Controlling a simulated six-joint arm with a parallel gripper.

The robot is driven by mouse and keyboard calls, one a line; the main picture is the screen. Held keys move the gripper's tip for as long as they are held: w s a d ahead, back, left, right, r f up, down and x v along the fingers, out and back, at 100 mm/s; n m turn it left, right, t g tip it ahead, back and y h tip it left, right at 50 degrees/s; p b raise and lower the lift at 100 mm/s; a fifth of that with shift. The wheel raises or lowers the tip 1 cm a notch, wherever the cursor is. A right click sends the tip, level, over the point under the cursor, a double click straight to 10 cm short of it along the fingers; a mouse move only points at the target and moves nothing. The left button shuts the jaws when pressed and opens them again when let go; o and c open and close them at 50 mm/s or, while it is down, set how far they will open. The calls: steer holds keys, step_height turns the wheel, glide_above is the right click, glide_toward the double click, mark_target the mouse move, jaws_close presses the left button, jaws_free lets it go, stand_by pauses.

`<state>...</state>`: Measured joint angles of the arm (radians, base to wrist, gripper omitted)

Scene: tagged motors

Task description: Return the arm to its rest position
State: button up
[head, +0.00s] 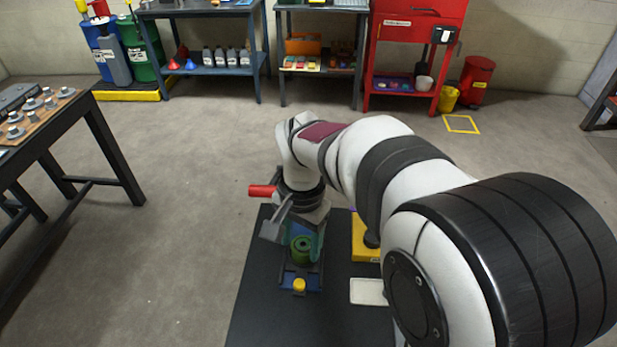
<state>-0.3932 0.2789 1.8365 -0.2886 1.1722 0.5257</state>
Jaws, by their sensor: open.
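My arm reaches in from the lower right and bends down over a black table (255,315). My gripper (292,236) is at its end, pointing down, with its jaws open; part of it is hidden by my wrist. A green cylindrical part (302,249), probably a motor, stands upright in a dark blue-and-teal holder just below my gripper. A gap between the jaws and the green part cannot be judged from here. A yellow knob (299,285) sits at the holder's near end.
A yellow block (362,243) and a pale tray (368,291) lie right of the holder, close to my arm. A red bar (262,190) sticks out left beside my wrist. A side table (60,125) with metal parts is at left. The floor between is clear.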

steer(key=s+d, duration=0.3)
steer(key=s, duration=0.4)
steer(key=s+d+r+y, duration=0.1)
steer(key=s+d, duration=0.3)
steer(key=s, duration=0.3)
steer(key=s+d+r, duration=0.1)
steer(key=s+d, duration=0.3)
steer(key=s, duration=0.3)
steer(key=shift+s+d, duration=0.2)
